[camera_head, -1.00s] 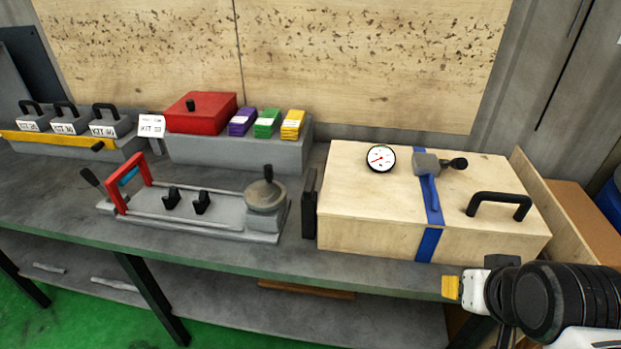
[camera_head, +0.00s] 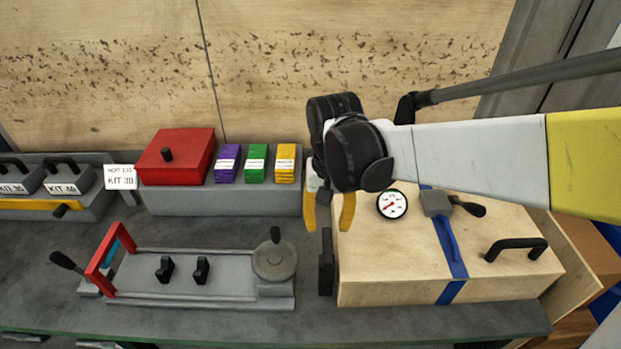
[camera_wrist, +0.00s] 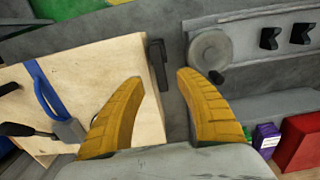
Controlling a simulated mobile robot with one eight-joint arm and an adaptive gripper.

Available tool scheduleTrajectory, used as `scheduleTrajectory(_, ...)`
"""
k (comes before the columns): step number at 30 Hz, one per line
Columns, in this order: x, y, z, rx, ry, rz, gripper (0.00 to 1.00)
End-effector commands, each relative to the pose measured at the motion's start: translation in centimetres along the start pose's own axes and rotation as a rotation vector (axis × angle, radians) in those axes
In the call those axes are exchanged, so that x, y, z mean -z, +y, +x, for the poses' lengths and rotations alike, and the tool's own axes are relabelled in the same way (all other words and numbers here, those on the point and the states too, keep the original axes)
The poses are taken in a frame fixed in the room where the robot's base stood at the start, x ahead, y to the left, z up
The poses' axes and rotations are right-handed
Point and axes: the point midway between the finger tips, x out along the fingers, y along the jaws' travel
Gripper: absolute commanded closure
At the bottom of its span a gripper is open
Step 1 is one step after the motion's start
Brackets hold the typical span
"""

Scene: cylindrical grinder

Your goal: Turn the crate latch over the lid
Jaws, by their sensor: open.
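The wooden crate (camera_head: 390,292) has a pale lid (camera_head: 400,250) lying shut on it. A dark bar (camera_head: 326,262), which looks like the crate latch, stands at the crate's left end, beside the lid rather than across it. In the wrist view this bar (camera_wrist: 156,65) shows beyond and between my fingers, along the crate's edge. My gripper (camera_head: 328,214) is open and empty, with yellow fingers pointing down above the crate's left end. In the wrist view my gripper (camera_wrist: 160,84) frames the gap beside the crate. I see no contact with the bar.
A blue strap (camera_head: 447,245) with a grey buckle (camera_head: 436,203), a dial gauge (camera_head: 392,204) and a black handle (camera_head: 515,247) are on the lid. A grey fixture (camera_head: 200,277) stands left of the crate. A red box (camera_head: 176,158) and coloured packs (camera_head: 256,163) sit behind.

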Motion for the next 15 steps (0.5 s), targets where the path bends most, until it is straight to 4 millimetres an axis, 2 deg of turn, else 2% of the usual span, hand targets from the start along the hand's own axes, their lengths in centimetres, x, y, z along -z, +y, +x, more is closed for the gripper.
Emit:
scheduleTrajectory(9,0.0,0.0,6.3,0.001,0.002,0.000,0.59)
scheduleTrajectory(15,0.1,0.0,9.3,0.001,0.002,0.000,0.59)
